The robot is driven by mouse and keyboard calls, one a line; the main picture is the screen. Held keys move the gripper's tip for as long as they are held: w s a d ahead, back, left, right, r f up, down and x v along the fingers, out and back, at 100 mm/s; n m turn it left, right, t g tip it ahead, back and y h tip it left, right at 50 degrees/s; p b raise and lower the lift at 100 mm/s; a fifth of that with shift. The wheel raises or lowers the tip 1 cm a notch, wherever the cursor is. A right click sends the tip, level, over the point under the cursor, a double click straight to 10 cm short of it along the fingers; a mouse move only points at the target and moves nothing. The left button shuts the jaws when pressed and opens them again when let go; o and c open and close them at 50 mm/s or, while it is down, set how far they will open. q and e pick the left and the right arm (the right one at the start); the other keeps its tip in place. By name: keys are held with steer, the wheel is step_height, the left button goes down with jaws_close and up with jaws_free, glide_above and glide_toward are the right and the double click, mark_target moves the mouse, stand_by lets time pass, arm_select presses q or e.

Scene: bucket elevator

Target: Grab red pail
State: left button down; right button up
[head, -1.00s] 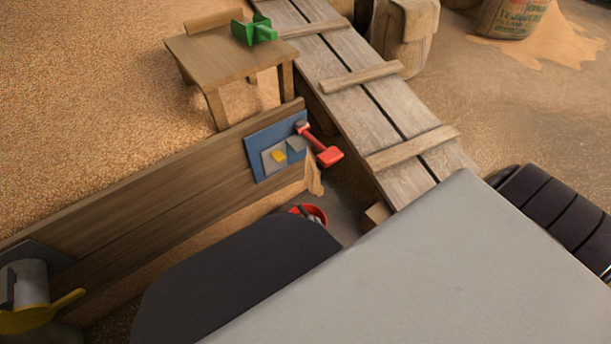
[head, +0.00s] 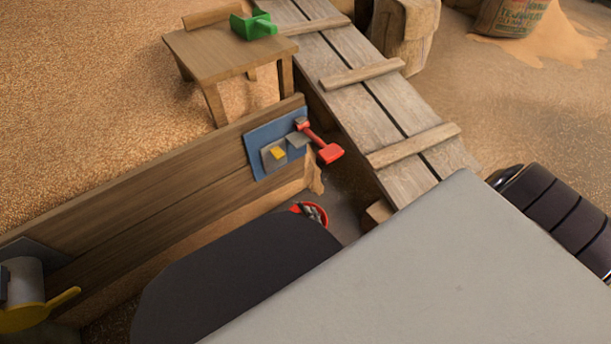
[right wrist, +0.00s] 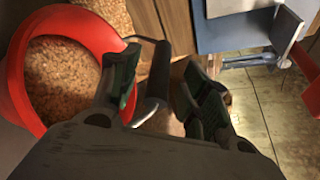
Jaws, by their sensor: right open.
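The red pail (head: 296,209) stands low on the floor by the end of the plank wall in the head view, mostly hidden behind dark and grey parts of my body. In the right wrist view the pail's red rim (right wrist: 16,75) fills the left side, with brown grain inside. My right gripper (right wrist: 160,92) is open, its dark green fingers beside the pail's rim. A dark grey handle grip (right wrist: 158,75) on a thin wire lies between the fingers. In the head view the right gripper (head: 315,214) shows only as a small patch at the pail. My left gripper is not in view.
A blue panel (head: 258,150) with a red lever (head: 329,152) is on the plank wall (head: 150,195) above the pail. A wooden ramp (head: 375,105) rises to the right. A small table (head: 222,52) holds a green scoop-like piece (head: 255,25).

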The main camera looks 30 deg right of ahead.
steer(key=shift+b+x, duration=0.55)
steer(key=shift+x, duration=1.1)
jaws_close()
steer(key=shift+w, duration=0.1)
